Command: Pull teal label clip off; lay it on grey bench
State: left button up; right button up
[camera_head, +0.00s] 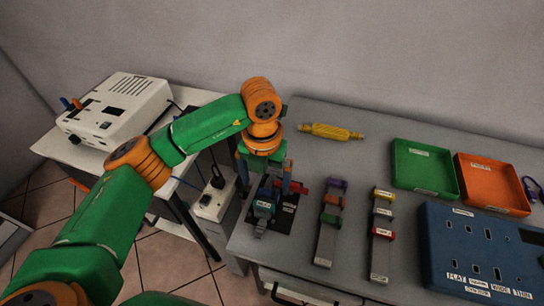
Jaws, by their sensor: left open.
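My left gripper (265,187) is open and points down over a small black board (287,218) on the grey bench (300,262). A small blue-teal piece (263,206) sits below and between its fingers; it may be the teal label clip, but it is too small to be sure. I cannot tell whether the fingers touch it. A red piece (300,186) lies on the board beside the fingers, partly hidden by the gripper. A green-teal clip (328,218) sits on a grey strip to the right, below orange and purple clips. My right gripper is not in view.
A second strip (379,258) carries several clips. Green (424,169) and orange (490,184) trays and a yellow tool (331,132) lie at the back. A blue slotted panel (450,250) fills the right. A white power strip (214,198) stands left of the bench.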

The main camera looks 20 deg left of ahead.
aim_at(264, 205)
pick_arm(q)
jog(key=shift+a+f, duration=0.1)
jog(key=shift+f, duration=0.2)
jog(key=s+f+p, duration=0.1)
jog(key=s+f, duration=0.1)
jog(key=shift+f, duration=0.3)
notch_tip(264, 205, down, 3)
jog(key=shift+w, duration=0.15)
jog(key=shift+w+f, duration=0.1)
jog(key=shift+f, duration=0.05)
jog(key=c, duration=1.5)
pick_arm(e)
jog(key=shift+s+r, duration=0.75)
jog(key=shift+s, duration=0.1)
